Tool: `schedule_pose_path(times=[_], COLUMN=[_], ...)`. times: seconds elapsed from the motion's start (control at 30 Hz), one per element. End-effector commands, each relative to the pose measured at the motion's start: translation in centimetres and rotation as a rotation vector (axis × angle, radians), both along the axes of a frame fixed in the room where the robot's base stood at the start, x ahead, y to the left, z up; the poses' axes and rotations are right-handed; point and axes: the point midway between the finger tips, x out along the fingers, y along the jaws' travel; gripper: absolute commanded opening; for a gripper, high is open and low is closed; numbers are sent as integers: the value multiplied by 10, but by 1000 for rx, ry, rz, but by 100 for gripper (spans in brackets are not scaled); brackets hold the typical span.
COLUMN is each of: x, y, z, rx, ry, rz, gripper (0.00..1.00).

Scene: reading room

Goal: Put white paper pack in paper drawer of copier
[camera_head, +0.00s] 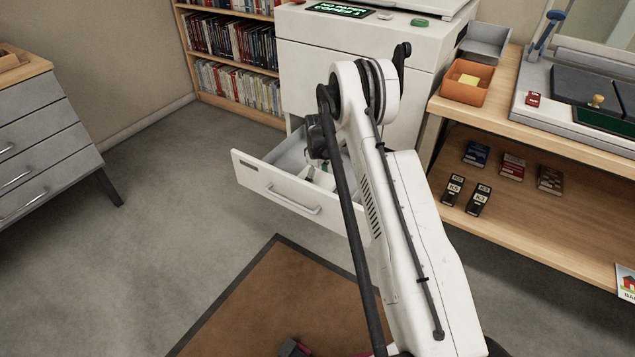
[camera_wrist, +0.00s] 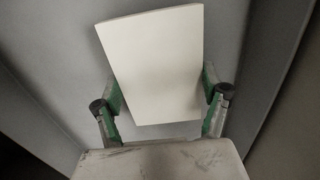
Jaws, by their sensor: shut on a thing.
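The white paper pack (camera_wrist: 155,62) fills the middle of the wrist view, slightly tilted. My gripper (camera_wrist: 163,92) is shut on it, with green-lined fingers pressing its left and right sides. Grey walls and a grey surface around the pack look like the inside of the drawer. In the head view the copier's paper drawer (camera_head: 258,178) is pulled open, and my arm reaches down into it. The copier (camera_head: 325,62) is a white box behind it. My arm hides much of the drawer's inside and most of the gripper. I cannot tell whether the pack touches the drawer floor.
A wooden shelf unit (camera_head: 525,135) stands close on the right, with an orange tray (camera_head: 468,82) on top. A bookcase (camera_head: 235,65) is behind on the left. A grey drawer cabinet (camera_head: 40,140) stands at far left. A brown mat (camera_head: 270,300) lies on open floor in front.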

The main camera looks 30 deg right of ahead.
Motion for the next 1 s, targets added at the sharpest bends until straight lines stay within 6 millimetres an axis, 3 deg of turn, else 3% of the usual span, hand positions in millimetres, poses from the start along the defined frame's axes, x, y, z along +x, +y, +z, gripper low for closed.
schedule_pose_path(times=[0.07, 0.4, 0.43, 0.57, 0.87, 1.0], x=[0, 0, 0, 0, 0, 0], y=[0, 0, 0, 0, 0, 0], z=[-8, -9, -9, -9, -8, 4], rx=[0, 0, 0, 0, 0, 0], ry=[0, 0, 0, 0, 0, 0], rz=[0, 0, 0, 0, 0, 0], gripper=[40, 40, 78, 96, 96, 96])
